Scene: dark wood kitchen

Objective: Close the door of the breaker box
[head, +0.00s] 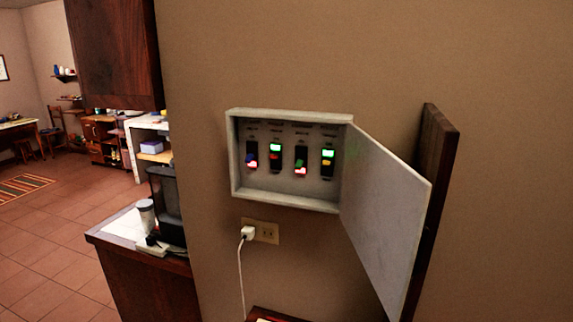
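A pale grey breaker box (232,165) is fixed to the brown wall in the middle of the head view. Its door (386,215) is hinged on the box's right side and stands wide open, swung out to the right. Inside the box is a row of several dark switches (275,158) with green, red and white lit parts. My gripper is not in view, and no part of my arm shows.
A dark wood panel (436,170) stands just behind and right of the door. An outlet (267,232) with a white plug (248,232) is below the box. A counter (125,240) with a dark appliance (168,205) is at left. Open tiled floor (55,250) lies farther left.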

